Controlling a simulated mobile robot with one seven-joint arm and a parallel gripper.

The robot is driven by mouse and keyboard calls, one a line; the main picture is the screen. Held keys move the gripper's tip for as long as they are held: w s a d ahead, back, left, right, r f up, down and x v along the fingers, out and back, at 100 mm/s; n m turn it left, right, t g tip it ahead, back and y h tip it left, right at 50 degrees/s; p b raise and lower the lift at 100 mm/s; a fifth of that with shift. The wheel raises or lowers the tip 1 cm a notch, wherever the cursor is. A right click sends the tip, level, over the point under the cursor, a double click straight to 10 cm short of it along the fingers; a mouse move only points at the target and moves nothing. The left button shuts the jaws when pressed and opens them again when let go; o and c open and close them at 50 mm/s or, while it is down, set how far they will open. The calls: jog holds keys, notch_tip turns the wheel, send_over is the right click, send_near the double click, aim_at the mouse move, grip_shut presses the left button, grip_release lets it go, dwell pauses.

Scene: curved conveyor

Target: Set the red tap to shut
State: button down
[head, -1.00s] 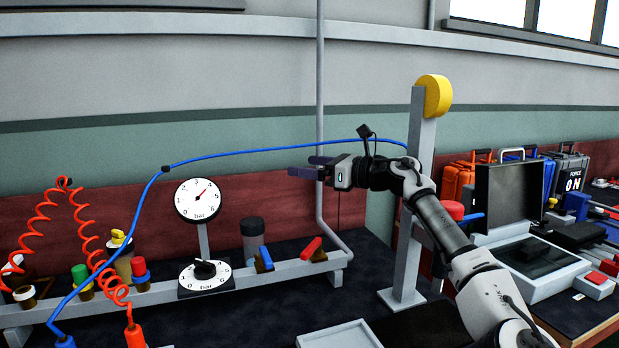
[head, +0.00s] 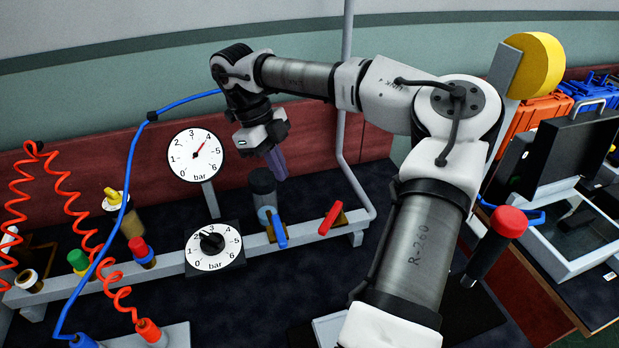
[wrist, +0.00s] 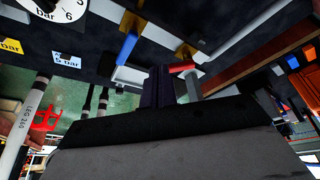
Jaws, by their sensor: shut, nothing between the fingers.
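The red tap is a red lever (head: 331,218) on a brass-coloured body at the right end of the grey rail; the lever slants across the rail. A blue lever tap (head: 278,228) stands to its left. My gripper (head: 281,168) is shut and empty, pointing down, above and behind the rail, left of the red lever and apart from it. In the wrist view the red lever (wrist: 183,67) shows just beyond and right of my fingers (wrist: 158,84), which partly cover what lies behind them.
A dark-capped cylinder (head: 262,183) stands behind the blue tap, close to my fingers. A grey pipe (head: 343,150) rises behind the red tap. A red-topped post (head: 509,221) is at right.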

aim_at(331, 218)
jog(key=p+x, duration=0.1)
jog(key=x, duration=0.4)
jog(key=p+x, duration=0.1)
jog(key=x, duration=0.3)
jog(key=shift+s+d+f+p, duration=0.25)
jog(key=shift+s+d+p, duration=0.05)
jog(key=d, duration=0.1)
jog(key=s+d+p, duration=0.1)
jog(key=d, duration=0.1)
jog(key=shift+s+p, duration=0.2)
jog(key=shift+p, duration=0.1)
jog(key=shift+s+d+f, duration=0.1)
jog(key=shift+d+f, duration=0.05)
jog(key=shift+d, duration=0.15)
